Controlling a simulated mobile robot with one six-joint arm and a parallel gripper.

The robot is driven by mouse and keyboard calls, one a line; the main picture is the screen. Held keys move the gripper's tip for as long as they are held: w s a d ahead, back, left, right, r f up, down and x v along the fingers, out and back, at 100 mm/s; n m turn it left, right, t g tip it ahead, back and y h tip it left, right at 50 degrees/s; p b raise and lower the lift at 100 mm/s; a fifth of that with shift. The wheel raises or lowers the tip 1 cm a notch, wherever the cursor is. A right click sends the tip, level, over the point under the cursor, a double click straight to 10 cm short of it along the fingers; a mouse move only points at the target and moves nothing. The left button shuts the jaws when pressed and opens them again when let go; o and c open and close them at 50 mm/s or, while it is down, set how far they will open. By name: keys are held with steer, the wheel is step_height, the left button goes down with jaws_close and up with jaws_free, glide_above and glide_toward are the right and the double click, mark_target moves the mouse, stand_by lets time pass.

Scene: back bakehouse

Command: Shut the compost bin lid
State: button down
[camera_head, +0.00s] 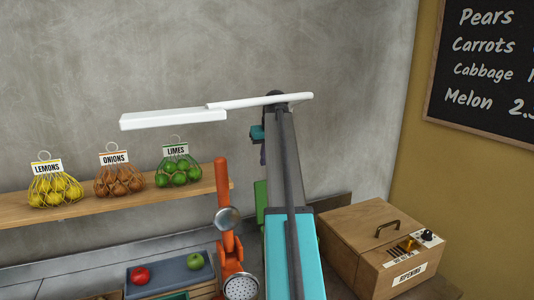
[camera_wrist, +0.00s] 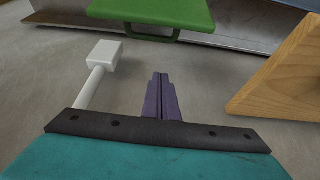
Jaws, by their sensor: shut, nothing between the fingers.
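The compost bin shows as a green panel with a loop handle on its near edge, probably the bin's lid (camera_wrist: 160,10), at the top of the wrist view. In the head view a narrow green strip of it (camera_head: 261,200) shows beside my teal arm, which hides the rest. It looks upright there, but I cannot see the bin's opening or body. My gripper (camera_wrist: 160,78) has purple fingers, shut and empty. In the wrist view they point toward the green panel, with a gap of grey wall between.
A wooden shelf (camera_head: 140,198) with bags of lemons, onions and limes runs along the wall at left. An orange juicer (camera_head: 228,235) stands close left of my arm. A wooden ripening box (camera_head: 375,245) is at right. A blue-grey tray (camera_head: 170,277) holds fruit at lower left.

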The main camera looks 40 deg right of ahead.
step_height(320, 180, down, 6)
steer(key=s+p, duration=0.1)
steer(key=p, duration=0.2)
steer(key=shift+s+a, duration=0.3)
steer(key=shift+a, duration=0.05)
stand_by(0.3)
